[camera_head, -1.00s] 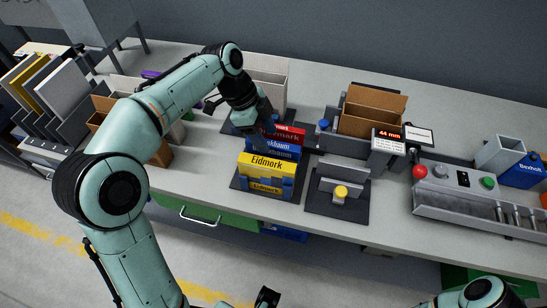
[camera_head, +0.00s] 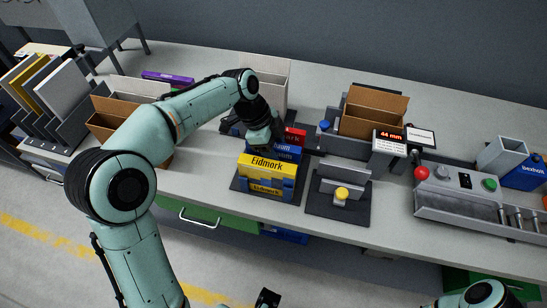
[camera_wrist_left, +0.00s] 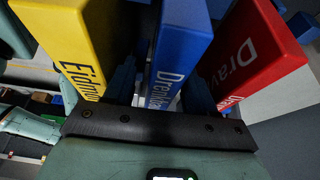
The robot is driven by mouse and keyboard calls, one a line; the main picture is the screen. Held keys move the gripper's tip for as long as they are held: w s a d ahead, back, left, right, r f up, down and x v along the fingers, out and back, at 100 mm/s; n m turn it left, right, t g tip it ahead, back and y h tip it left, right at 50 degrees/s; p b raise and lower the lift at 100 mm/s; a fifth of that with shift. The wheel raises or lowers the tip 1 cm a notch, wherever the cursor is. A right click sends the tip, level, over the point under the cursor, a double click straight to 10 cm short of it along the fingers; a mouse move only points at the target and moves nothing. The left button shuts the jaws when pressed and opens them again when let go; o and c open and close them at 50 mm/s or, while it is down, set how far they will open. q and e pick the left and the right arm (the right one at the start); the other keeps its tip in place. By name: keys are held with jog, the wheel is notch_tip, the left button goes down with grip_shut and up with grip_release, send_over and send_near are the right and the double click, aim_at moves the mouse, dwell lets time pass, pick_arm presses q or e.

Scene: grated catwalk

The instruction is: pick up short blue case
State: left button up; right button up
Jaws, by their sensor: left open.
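The blue case (camera_head: 288,152) stands upright in a dark rack, between a yellow case (camera_head: 267,165) in front and a red case (camera_head: 295,136) behind. My left gripper (camera_head: 267,143) is over it and hides part of it in the head view. In the left wrist view the blue case (camera_wrist_left: 180,45) is in the middle, with the yellow case (camera_wrist_left: 75,40) at left and the red case (camera_wrist_left: 255,50) at right. The open fingers of my left gripper (camera_wrist_left: 160,88) are on either side of the blue case. I cannot see whether they touch it. A dark part at the head view's bottom edge may be my right gripper.
The neighbouring cases leave narrow gaps for the fingers. A purple case (camera_head: 168,78) lies behind my arm.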

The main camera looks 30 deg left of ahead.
pick_arm(q)
jog(key=shift+f, duration=0.25)
dwell(0.3)
grip_shut()
jog(key=shift+r, duration=0.1)
